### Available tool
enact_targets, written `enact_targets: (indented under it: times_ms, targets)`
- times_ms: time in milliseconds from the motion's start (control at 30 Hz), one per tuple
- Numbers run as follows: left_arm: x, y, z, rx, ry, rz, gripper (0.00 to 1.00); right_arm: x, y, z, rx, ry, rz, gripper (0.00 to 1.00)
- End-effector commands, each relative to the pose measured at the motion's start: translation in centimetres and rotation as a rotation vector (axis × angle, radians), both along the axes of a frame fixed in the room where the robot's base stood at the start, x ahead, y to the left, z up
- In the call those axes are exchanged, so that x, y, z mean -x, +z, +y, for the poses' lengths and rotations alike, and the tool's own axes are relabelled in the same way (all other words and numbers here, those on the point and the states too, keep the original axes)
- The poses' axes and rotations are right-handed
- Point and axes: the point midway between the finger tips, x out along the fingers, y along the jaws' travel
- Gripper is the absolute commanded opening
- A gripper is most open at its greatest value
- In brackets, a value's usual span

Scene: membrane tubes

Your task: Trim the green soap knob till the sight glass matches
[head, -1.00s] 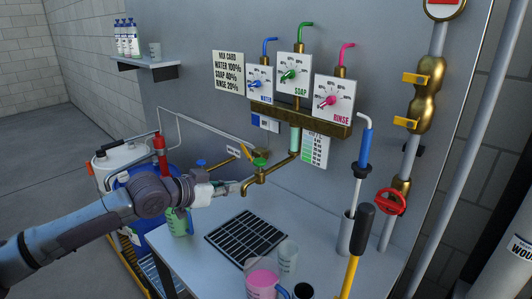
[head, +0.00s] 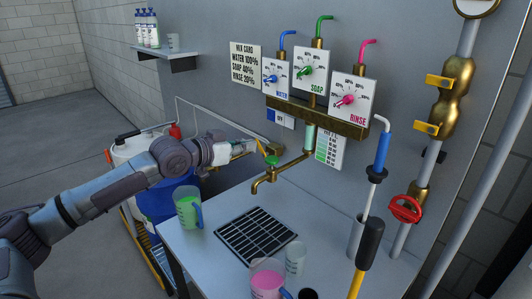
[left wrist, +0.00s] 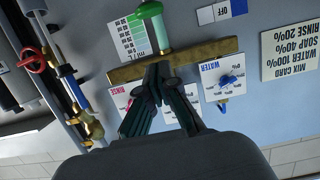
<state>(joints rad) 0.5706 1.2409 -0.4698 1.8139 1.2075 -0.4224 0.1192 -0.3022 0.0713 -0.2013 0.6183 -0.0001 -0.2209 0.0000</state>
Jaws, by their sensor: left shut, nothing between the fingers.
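The green soap knob (head: 309,71) sits on the middle dial plate of the panel, between the blue water knob (head: 270,78) and the pink rinse knob (head: 346,100). The sight glass (head: 309,138) is a pale green tube below the brass manifold; it also shows in the left wrist view (left wrist: 161,32). A green-shaded chart (head: 330,150) hangs beside it. My left gripper (head: 256,147) is shut and empty, left of the sight glass and below the dials. In the left wrist view its fingers (left wrist: 158,70) hide the soap dial. My right gripper is out of view.
The brass tap (head: 266,176) projects over a black drain grate (head: 256,236) on the counter. A green-filled jug (head: 188,208), a pink jug (head: 267,280) and a clear cup (head: 295,258) stand there. The mix card (head: 245,65) reads soap 40%.

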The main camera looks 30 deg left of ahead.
Motion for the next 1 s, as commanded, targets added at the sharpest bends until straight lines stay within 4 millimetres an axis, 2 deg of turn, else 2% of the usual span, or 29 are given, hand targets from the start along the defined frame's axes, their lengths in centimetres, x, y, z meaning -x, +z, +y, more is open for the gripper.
enact_targets:
  times_ms: [33,333,400,600,1000]
  targets:
    - [-1.0,0.3,-0.4,0.007,0.000,-0.002,0.00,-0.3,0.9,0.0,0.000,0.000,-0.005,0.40]
    - [-6.6,-1.2,-2.5,0.003,-0.001,0.000,0.00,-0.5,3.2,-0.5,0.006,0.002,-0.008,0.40]
    - [-6.3,-2.9,-2.2,-0.002,0.000,0.007,0.00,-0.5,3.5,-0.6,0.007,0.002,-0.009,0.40]
    - [-6.3,-5.0,-2.2,-0.001,0.000,0.003,0.00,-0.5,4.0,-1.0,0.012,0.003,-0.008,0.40]
    - [-6.3,-5.6,-2.2,-0.001,0.001,0.001,0.00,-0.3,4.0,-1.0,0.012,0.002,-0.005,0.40]
